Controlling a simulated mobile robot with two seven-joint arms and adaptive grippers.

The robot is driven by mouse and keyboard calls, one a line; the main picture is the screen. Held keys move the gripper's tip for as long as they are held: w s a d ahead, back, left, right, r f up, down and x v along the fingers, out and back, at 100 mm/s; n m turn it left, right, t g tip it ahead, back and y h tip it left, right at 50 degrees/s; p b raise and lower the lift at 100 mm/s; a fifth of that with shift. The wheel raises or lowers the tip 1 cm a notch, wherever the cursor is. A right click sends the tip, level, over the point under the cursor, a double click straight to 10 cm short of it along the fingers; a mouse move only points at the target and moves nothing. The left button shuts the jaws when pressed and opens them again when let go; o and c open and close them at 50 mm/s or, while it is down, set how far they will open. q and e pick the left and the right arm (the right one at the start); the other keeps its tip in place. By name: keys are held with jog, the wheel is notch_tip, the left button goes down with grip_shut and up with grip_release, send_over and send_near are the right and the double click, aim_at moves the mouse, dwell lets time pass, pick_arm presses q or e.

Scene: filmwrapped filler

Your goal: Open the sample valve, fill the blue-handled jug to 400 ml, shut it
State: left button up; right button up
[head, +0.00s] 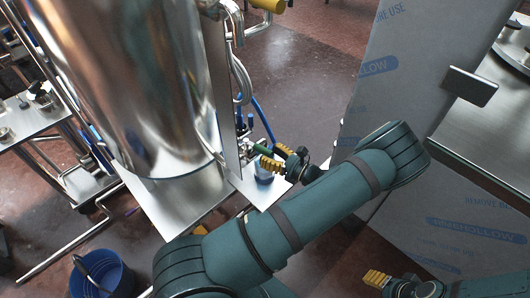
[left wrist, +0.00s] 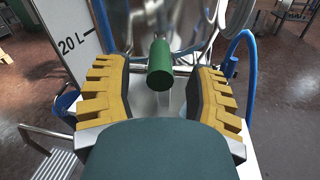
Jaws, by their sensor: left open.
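The sample valve's green handle (head: 282,150) is beside the steel tank. My left gripper (head: 284,164) is at the handle. In the left wrist view its yellow fingers (left wrist: 161,88) stand open on either side of the green handle (left wrist: 160,65), with a gap on both sides.
The tank (head: 125,80) fills the upper left. A blue hose (left wrist: 248,70) curves right of the handle. A blue bucket (head: 102,278) stands lower left. A film-wrapped panel (head: 400,75) and steel table (head: 485,135) stand to the right.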

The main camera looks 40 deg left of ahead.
aim_at(258, 151)
pick_arm(q)
jog(key=shift+s+a, duration=0.1)
jog(key=shift+a, duration=1.1)
pick_arm(e)
jog(key=shift+f, duration=0.15)
pick_arm(q)
jog(key=shift+c, duration=0.5)
grip_shut()
jog(key=shift+s+r+m+t+p, duration=0.1)
jog(key=shift+s+m+t+p, duration=0.2)
jog(key=shift+t+p, duration=0.3)
jog(key=shift+s+r+m+t+p, duration=0.15)
jog(key=shift+m+t+p, duration=0.25)
jog(key=shift+t+p, duration=0.2)
jog(key=shift+s+f+m+t, duration=0.15)
jog(key=shift+m+t, duration=0.15)
jog(key=shift+s+t, duration=0.2)
jog(key=shift+t, duration=0.1)
jog(key=shift+f, duration=0.1)
pick_arm(e)
jog(key=r, duration=0.1)
jog(key=s+r, duration=0.1)
jog(key=r, duration=0.1)
jog(key=shift+s, duration=0.15)
